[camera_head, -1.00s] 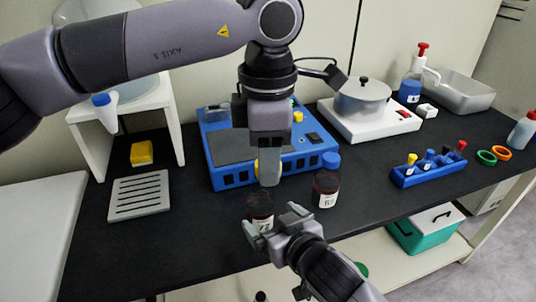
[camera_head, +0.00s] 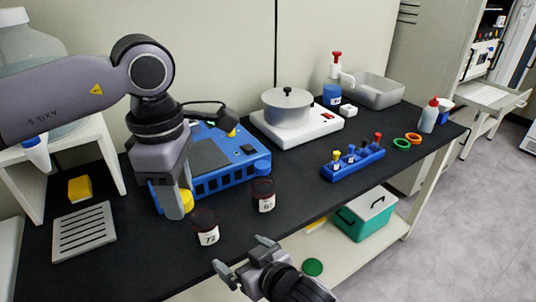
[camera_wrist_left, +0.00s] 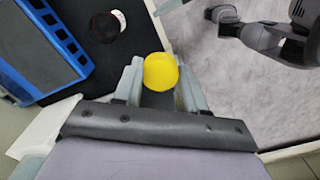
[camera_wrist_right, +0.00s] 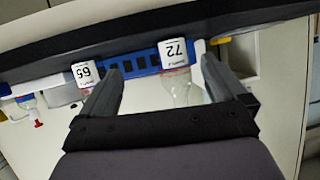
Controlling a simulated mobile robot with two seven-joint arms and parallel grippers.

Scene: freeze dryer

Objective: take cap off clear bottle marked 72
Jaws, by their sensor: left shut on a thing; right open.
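The clear bottle marked 72 (camera_head: 206,228) stands upright on the black bench, with dark red showing and no cap on top. It also shows, label towards the camera, in the right wrist view (camera_wrist_right: 178,65). My left gripper (camera_head: 180,203) is shut on a round yellow cap (camera_head: 187,200), held just behind and left of the bottle; the cap is clear between the fingers (camera_wrist_left: 160,72) in the left wrist view. My right gripper (camera_head: 243,254) is open and empty, in front of the bottle and apart from it.
A similar bottle (camera_head: 263,195), marked 65 in the right wrist view (camera_wrist_right: 84,75), stands behind and right. A blue device (camera_head: 225,178) lies behind both. A slotted plate (camera_head: 84,232) is at left; a blue tube rack (camera_head: 352,165) is at right. Bench front is clear.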

